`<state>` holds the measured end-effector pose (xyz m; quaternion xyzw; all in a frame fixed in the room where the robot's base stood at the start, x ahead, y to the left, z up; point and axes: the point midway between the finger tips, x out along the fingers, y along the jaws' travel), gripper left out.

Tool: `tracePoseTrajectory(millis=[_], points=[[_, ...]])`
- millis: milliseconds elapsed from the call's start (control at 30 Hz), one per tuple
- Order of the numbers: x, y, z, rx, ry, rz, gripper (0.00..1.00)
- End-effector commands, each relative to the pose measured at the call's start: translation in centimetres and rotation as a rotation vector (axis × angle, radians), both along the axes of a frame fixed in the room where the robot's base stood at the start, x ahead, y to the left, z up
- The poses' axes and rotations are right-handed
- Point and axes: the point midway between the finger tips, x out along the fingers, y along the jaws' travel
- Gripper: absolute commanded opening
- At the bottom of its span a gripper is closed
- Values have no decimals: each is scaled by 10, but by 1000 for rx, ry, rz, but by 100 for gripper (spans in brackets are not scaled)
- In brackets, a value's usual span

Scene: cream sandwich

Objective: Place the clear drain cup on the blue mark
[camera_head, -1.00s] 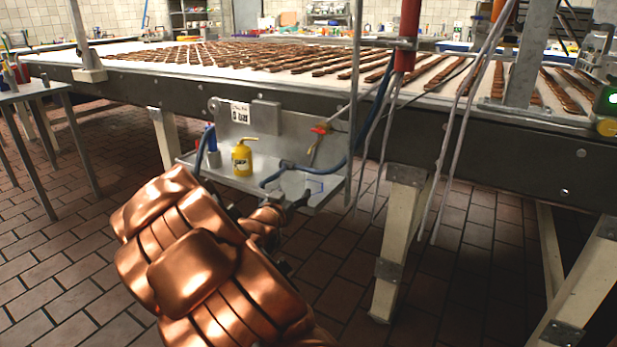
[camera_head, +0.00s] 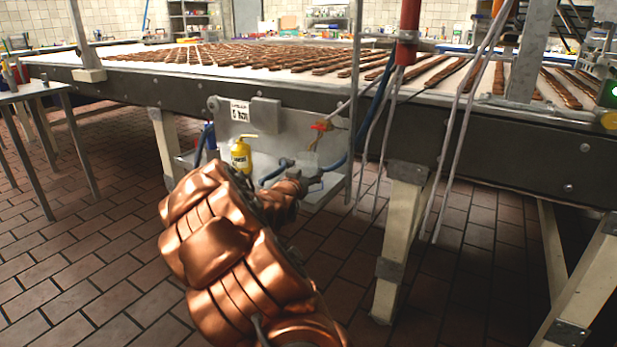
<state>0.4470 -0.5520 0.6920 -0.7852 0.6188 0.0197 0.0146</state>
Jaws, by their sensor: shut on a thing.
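My copper-coloured arm reaches in from the bottom of the head view. My gripper (camera_head: 309,174) is over the right part of the small metal shelf (camera_head: 318,199) under the conveyor. It is shut on a pale see-through thing, which looks like the clear drain cup (camera_head: 306,159), small and partly hidden by the fingers. The cup is below the red-handled valve (camera_head: 320,126). I cannot tell whether the cup touches the shelf. The blue mark on the shelf is hidden behind my gripper and arm.
The conveyor edge (camera_head: 480,149) is above right, and hanging cables (camera_head: 447,150) are to the right.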

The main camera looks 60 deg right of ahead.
Motion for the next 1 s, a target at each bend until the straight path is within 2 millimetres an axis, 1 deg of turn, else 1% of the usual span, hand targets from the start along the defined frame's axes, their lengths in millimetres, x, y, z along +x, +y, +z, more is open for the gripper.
tracePoseTrajectory(millis=[33, 167, 200, 300, 600, 733, 767, 1000], points=[[1, -7, -1, -1, -2, -1, 31], [4, -21, -4, 4, 0, 0, 31], [5, -19, -12, 3, 3, 1, 31], [5, -18, -17, 2, 3, 2, 31], [5, -18, -16, 2, 0, 1, 31], [5, -18, -18, 3, 0, 1, 31], [5, -18, -19, 2, -1, 1, 67], [5, -18, -18, 1, -1, 1, 91]])
